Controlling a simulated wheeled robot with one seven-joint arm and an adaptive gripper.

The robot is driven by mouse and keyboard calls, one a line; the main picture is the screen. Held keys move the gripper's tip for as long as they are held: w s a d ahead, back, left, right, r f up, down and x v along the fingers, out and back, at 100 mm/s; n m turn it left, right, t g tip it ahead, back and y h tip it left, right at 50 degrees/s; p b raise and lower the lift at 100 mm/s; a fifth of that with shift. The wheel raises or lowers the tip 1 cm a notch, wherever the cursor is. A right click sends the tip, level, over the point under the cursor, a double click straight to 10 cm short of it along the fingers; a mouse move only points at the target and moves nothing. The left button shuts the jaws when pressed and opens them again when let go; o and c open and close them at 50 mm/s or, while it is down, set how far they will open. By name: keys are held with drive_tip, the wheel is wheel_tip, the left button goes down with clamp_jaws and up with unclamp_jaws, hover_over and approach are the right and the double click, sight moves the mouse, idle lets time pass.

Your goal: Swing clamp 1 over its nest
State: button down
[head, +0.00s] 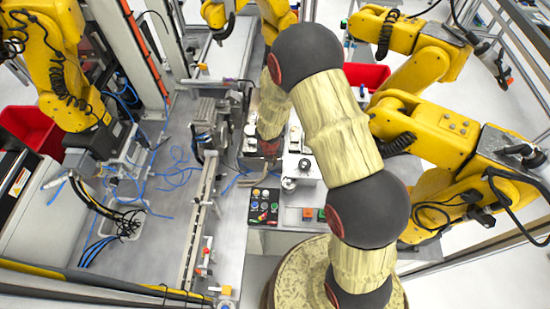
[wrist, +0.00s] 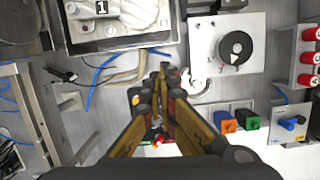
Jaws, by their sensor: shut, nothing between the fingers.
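The nest labelled 1 (wrist: 122,34) is a grey metal block with a pale casting in it, at the upper left of the wrist view. My gripper (wrist: 165,76) is shut and empty, just below and right of that nest. In the head view my gripper (head: 268,153) is partly hidden by my arm. A tan bent bar (wrist: 124,74) lies between the nest and my fingers; I cannot tell if it is clamp 1 or touches them. A pale hook-shaped piece (wrist: 197,84) shows right of the fingertips.
A white plate with a black dial (wrist: 235,48) stands right of my gripper. An orange block (wrist: 228,126), a green block and blue pieces lie below it. Red knobs (wrist: 308,58) line the right edge. In the head view a button panel (head: 264,204) stands near my base, and yellow arms flank the bench.

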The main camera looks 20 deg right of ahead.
wheel_tip(320, 180, up, 7)
drive_tip(key=p, duration=0.2)
drive_tip(key=shift+s+a, duration=0.3)
drive_tip(key=shift+a, duration=0.15)
drive_tip(key=shift+w, duration=0.1)
drive_tip(key=shift+r, duration=0.1)
